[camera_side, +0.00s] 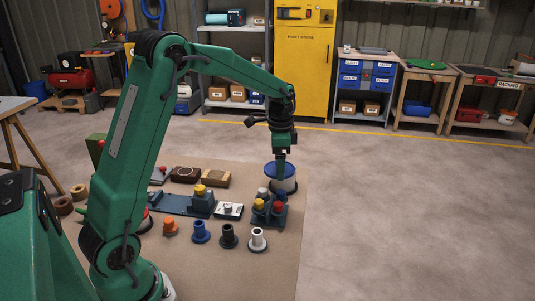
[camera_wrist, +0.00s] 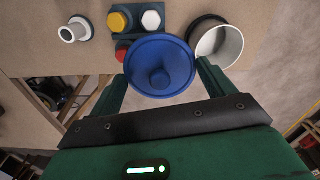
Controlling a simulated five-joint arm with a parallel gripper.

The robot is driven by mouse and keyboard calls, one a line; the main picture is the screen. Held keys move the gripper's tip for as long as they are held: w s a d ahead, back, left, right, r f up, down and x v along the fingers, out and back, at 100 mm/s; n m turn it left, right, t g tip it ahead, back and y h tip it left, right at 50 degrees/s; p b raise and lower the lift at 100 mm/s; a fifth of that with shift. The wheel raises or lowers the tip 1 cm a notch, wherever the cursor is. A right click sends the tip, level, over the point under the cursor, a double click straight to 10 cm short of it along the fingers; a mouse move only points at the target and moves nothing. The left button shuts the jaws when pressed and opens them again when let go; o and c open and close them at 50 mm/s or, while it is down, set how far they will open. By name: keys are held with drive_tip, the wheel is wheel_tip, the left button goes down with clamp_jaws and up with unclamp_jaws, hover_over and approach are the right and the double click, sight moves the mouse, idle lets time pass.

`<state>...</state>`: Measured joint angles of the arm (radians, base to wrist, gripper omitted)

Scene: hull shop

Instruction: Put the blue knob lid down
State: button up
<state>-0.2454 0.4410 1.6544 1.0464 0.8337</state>
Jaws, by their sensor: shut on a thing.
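The blue knob lid (camera_wrist: 180,62) is a round blue disc with a knob in the middle. My gripper (camera_wrist: 160,80) is shut on it, one finger at each side in the wrist view. In the side view my gripper (camera_side: 281,162) points down with the lid (camera_side: 270,172) at its fingertips.
A dark block (camera_side: 266,217) with red, yellow and pale knobs stands close in front of the pot. Orange (camera_side: 170,227), blue (camera_side: 200,232), black (camera_side: 228,236) and white (camera_side: 257,239) flanged pieces stand in a row nearer.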

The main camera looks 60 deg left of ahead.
sight(266, 168)
drive_tip(key=s, duration=0.1)
drive_tip(key=s+a+f, duration=0.1)
drive_tip(key=s+f, duration=0.1)
drive_tip(key=shift+s+a+f, duration=0.1)
drive_tip(key=shift+s+a, duration=0.05)
drive_tip(key=shift+a, duration=0.25)
drive_tip(key=shift+a+f, duration=0.1)
drive_tip(key=a+f, duration=0.2)
drive_tip(key=a, duration=0.1)
drive_tip(key=a+f, duration=0.2)
drive_tip(key=a, duration=0.2)
drive_tip(key=a+f, duration=0.2)
drive_tip(key=a, duration=0.2)
drive_tip(key=shift+a+f, duration=0.25)
drive_tip(key=shift+f, duration=0.15)
drive_tip(key=shift+f, duration=0.1)
drive_tip(key=shift+f, duration=1.9)
drive_tip(key=shift+f, duration=0.15)
drive_tip(key=o, duration=0.9)
